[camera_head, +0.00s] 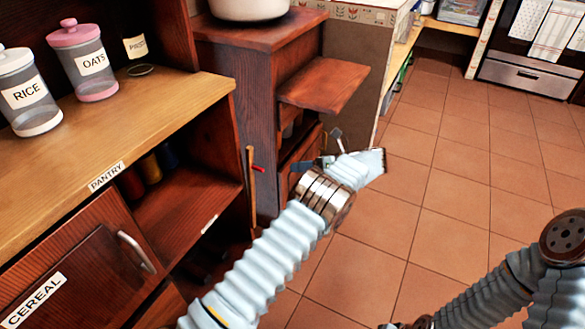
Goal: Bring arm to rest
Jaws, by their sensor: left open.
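My left arm reaches up from the bottom of the head view, with pale blue ribbed sleeves and a metal joint ring. My left gripper (320,152) is at its far end, in front of the dark wood cabinet with the pull-out shelf. Its small dark fingers stand apart, and I see nothing held between them. My right arm (500,290) is folded at the lower right, over the tiled floor.
The pantry counter (150,112) at the left bears a rice jar (28,95) and an oats jar (85,62). A dark wood shelf (325,84) juts out just beyond my left gripper. The tiled floor (450,190) at the right is clear.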

